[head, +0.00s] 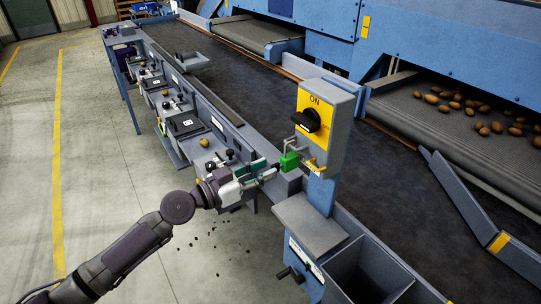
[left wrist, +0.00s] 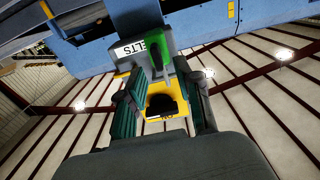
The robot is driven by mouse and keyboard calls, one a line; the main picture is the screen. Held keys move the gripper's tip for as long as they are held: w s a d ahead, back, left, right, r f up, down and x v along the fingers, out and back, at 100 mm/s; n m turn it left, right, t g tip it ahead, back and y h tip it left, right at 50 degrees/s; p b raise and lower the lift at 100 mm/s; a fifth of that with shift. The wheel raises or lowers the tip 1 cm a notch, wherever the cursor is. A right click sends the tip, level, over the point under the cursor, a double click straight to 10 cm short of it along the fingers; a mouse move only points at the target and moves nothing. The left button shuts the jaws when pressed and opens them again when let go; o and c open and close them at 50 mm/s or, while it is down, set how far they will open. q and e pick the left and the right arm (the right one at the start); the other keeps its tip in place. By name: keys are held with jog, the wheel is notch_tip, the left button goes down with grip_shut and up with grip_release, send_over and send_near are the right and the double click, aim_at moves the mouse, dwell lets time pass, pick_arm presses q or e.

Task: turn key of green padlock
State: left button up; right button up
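The green padlock (head: 289,161) hangs at the lower left of a grey switch box with a yellow ON plate (head: 318,104) and a black knob (head: 308,121). In the left wrist view a green body, apparently the padlock (left wrist: 154,45), lies above the fingers, with the yellow plate (left wrist: 158,90) behind the gap. My left gripper (head: 270,172) is just left of the padlock and points toward it. In the left wrist view its fingers (left wrist: 166,92) stand apart, with nothing clearly held between them. I cannot make out the key. My right gripper is not in view.
The switch box stands on a blue post (head: 321,196) beside the dark conveyor belt (head: 400,210). Below it are a grey shelf (head: 310,226) and an open grey bin (head: 368,272). Potatoes (head: 480,110) lie on a far belt. The floor at left is open.

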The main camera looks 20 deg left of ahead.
aim_at(277, 168)
pick_arm(q)
jog(key=x, duration=0.2)
jog(key=shift+w+d+p, duration=0.2)
jog(key=shift+p, duration=0.1)
grip_shut()
